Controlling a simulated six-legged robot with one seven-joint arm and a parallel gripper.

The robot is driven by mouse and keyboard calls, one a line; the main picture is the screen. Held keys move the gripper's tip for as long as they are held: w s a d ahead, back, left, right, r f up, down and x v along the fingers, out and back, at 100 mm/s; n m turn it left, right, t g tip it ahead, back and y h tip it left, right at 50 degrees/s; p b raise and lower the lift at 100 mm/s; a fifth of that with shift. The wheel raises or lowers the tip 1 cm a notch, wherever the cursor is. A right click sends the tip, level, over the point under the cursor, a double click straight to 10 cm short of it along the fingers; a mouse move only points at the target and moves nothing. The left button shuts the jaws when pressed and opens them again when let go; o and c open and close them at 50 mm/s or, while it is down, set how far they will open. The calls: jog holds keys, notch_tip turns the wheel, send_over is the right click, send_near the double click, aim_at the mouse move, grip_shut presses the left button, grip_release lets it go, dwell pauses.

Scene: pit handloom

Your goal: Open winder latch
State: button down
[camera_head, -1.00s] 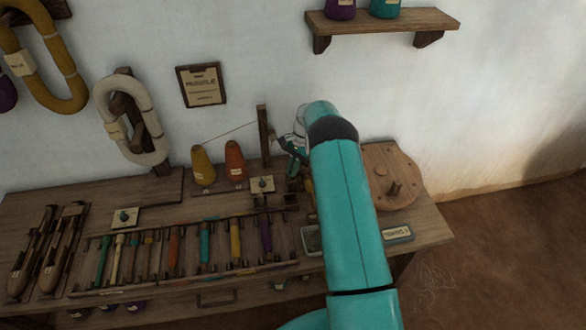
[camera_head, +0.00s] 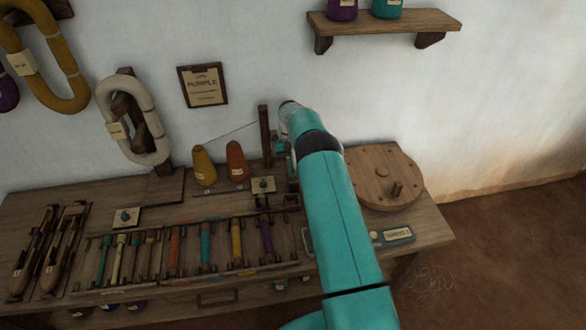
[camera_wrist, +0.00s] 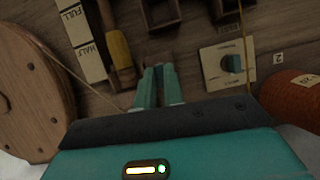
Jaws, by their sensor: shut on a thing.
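My gripper (camera_wrist: 159,72) shows in the wrist view with its two teal fingers close together, shut on a small dark part at the winder. The part looks like the winder latch, but the fingers cover most of it. A yellow bobbin (camera_wrist: 118,48) with dark wood ends lies just left of the fingertips. In the head view my arm reaches over the winder area beside the upright wooden post (camera_head: 265,137). My fingertips and the latch are mostly hidden there.
The round wooden wheel (camera_head: 378,177) is right of my arm; it also shows in the wrist view (camera_wrist: 28,95). A knob plate (camera_wrist: 229,64) and an orange cone (camera_wrist: 292,101) lie to the right there. A bobbin rack (camera_head: 190,255) fills the bench front.

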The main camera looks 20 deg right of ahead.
jog(key=shift+w+r+n, duration=0.1)
jog(key=shift+n, duration=0.3)
jog(key=c, duration=1.5)
grip_release()
jog(key=v, duration=0.6)
jog(key=shift+w+r, duration=0.2)
jog(key=shift+r, duration=0.5)
